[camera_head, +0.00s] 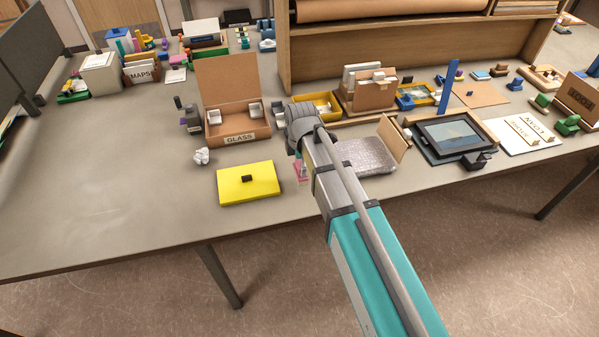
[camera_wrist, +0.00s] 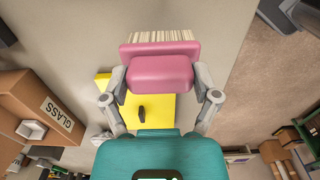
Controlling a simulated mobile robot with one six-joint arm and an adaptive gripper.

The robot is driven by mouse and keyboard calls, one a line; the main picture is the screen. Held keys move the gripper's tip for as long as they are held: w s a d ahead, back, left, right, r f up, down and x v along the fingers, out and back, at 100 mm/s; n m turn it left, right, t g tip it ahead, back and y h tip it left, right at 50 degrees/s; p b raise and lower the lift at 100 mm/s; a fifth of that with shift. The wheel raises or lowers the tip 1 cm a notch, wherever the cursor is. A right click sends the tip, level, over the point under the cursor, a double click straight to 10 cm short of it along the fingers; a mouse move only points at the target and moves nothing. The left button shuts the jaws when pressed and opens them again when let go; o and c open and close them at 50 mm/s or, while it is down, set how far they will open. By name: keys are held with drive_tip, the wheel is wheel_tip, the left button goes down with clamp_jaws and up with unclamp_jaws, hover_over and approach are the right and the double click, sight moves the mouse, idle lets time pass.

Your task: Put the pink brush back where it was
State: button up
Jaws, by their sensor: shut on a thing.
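The pink brush (camera_wrist: 160,72) with pale bristles is between the two fingers of my gripper (camera_wrist: 163,84) in the wrist view. The fingers are shut on its sides, and the bristles point away from the wrist. In the head view a small pink part of the brush (camera_head: 301,173) shows beside my arm, near the table's front edge; most of my gripper is hidden there by the arm. I cannot tell from the frames how high the brush is above the table.
A yellow slab (camera_head: 235,190) with a black knob lies left of the brush. Behind it stand a GLASS box (camera_head: 237,139) and a crumpled white piece (camera_head: 201,156). A bubble-wrapped packet (camera_head: 362,156) and a dark frame (camera_head: 455,138) lie right. The table's left part is clear.

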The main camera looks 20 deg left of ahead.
drive_tip(key=shift+f+b, duration=1.4)
drive_tip(key=shift+f, duration=0.25)
drive_tip(key=shift+f, duration=0.1)
drive_tip(key=o, duration=0.9)
drive_tip(key=shift+r, duration=0.2)
wheel_tip(320, 180, up, 12)
drive_tip(key=p, duration=1.2)
drive_tip(key=shift+w, duration=0.1)
